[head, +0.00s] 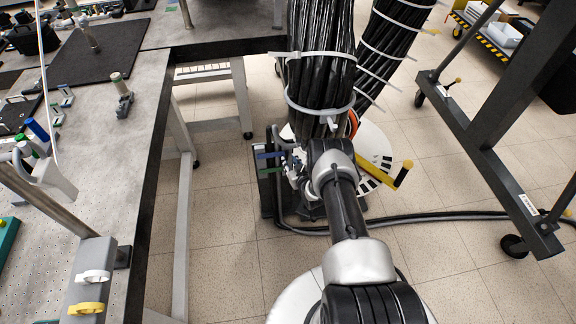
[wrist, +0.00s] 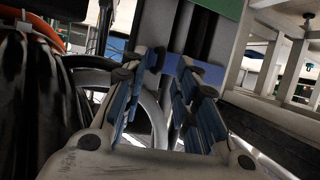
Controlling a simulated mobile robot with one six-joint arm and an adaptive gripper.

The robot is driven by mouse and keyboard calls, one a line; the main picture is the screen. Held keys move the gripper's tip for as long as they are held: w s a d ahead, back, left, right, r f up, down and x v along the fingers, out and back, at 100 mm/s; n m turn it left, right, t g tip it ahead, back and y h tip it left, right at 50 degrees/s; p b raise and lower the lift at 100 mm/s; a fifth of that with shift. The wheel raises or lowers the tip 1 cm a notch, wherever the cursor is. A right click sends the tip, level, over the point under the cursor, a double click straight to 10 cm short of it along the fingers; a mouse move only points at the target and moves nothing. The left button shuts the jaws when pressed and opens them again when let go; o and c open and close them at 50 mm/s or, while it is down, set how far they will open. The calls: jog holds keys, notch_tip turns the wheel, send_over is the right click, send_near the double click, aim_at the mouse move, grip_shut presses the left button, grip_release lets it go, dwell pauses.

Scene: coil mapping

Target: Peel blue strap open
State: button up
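The blue strap (head: 268,155) runs across a dark upright post on the floor in the head view, above a green strap (head: 270,170). In the wrist view the blue strap (wrist: 211,73) crosses the grey and black post just beyond my fingertips, partly hidden by the right finger. The green strap (wrist: 218,7) shows at the top edge there. My gripper (wrist: 169,63) is open, with blue-padded fingers apart and nothing seen between them. In the head view my gripper (head: 293,165) is beside the post, partly hidden by my arm. Contact with the strap cannot be told.
A grey hose (head: 440,217) lies on the floor. A workbench (head: 110,140) is at left and a dark wheeled frame (head: 490,150) at right.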

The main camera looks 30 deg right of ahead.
jog(key=shift+b+x, duration=1)
jog(key=shift+x, duration=0.65)
jog(key=shift+r, duration=0.1)
jog(key=shift+c, duration=0.2)
grip_shut()
